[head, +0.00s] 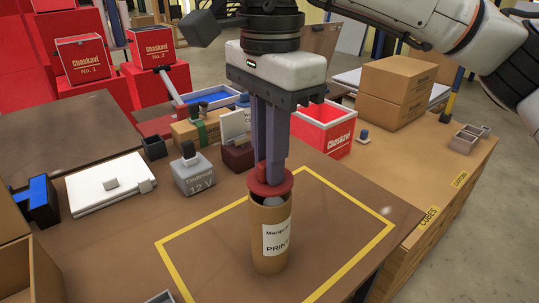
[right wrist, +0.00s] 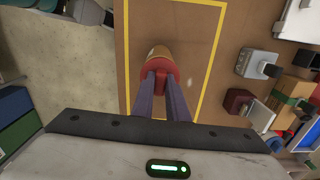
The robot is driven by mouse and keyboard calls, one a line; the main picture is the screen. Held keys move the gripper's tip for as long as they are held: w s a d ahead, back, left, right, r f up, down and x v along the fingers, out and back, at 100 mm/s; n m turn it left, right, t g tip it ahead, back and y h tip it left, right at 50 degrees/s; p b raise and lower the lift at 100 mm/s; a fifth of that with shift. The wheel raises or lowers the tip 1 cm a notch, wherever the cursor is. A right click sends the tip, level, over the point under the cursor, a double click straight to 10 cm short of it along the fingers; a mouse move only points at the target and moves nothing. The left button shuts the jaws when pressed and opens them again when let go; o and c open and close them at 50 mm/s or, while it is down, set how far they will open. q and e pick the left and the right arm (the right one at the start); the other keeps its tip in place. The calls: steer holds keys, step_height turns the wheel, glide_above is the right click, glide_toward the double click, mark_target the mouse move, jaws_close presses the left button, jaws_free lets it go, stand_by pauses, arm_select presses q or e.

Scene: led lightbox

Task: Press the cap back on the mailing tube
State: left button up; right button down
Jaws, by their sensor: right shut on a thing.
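The brown mailing tube (head: 270,250) stands upright on the table inside the yellow outline, with a white label on its side. My right gripper (head: 270,172) points down above it, its fingers shut on the knob of the red cap (head: 271,185). The cap is at the tube's mouth; part of the open mouth shows below its front edge with something pale inside, so the cap is not flush there. In the right wrist view the cap (right wrist: 161,68) covers most of the tube (right wrist: 158,50), and the fingers meet at the knob. My left gripper is not in view.
A grey 12 V block (head: 194,176), a white flat case (head: 105,185) and a dark red block (head: 237,157) stand left of the outline. A red bin (head: 325,135) and cardboard boxes (head: 398,88) are behind. The table around the tube is clear.

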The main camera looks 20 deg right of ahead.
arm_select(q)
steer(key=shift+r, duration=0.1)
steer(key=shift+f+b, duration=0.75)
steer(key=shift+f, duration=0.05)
arm_select(e)
steer(key=shift+f, duration=1.15)
steer(key=c, duration=1.7)
jaws_free()
steer(key=shift+o, duration=0.2)
step_height(320, 180, up, 10)
steer(key=shift+f+p, duration=0.15)
steer(key=shift+p, duration=0.75)
steer(key=shift+r, duration=0.4)
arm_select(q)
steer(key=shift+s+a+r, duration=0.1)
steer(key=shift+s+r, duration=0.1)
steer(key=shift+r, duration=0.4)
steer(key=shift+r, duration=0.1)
